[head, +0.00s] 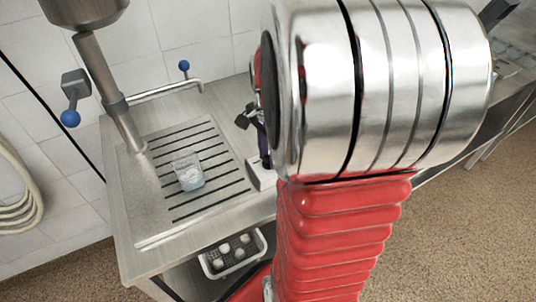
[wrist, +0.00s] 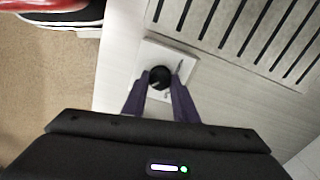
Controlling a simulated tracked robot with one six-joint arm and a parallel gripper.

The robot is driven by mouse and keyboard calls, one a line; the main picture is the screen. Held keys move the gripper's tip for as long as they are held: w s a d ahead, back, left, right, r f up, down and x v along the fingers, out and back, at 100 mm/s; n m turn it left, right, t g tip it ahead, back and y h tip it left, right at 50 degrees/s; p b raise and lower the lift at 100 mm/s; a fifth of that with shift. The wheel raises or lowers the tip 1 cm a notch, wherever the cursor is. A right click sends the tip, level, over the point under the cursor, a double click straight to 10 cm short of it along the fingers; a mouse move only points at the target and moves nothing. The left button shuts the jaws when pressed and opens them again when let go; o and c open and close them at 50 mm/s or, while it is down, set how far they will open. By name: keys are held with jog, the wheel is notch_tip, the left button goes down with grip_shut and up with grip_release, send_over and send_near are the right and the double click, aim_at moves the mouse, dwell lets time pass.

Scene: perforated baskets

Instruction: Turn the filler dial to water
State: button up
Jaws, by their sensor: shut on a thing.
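The filler dial is a round black knob (wrist: 159,74) on a pale square plate (wrist: 184,57) in the wrist view. My gripper (wrist: 161,84) has its two dark purple fingers on either side of the knob, shut on it. In the head view the dial's white box (head: 262,174) stands at the right edge of the steel counter, beside the slotted drain. The gripper is partly hidden behind my arm there, and the knob cannot be made out. Which way the dial points is too small to tell.
A glass (head: 187,170) with pale contents stands on the slotted drain (head: 205,138) left of the box. A steel pipe (head: 108,90) and blue-knobbed taps (head: 70,118) stand behind. A basket (head: 233,253) with several pale items is below the counter.

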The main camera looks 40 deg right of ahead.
jog(key=shift+c, duration=1.4)
jog(key=shift+w, duration=0.1)
jog(key=shift+n, duration=0.5)
jog(key=n, duration=0.3)
jog(key=shift+n, duration=0.3)
jog(key=n, duration=0.4)
jog(key=shift+w+n, duration=0.1)
jog(key=shift+n, duration=0.2)
jog(key=n, duration=0.4)
jog(key=shift+r+n, duration=0.1)
jog(key=shift+n, duration=0.2)
jog(key=n, duration=0.4)
jog(key=o, duration=1.1)
jog(key=shift+c, duration=0.2)
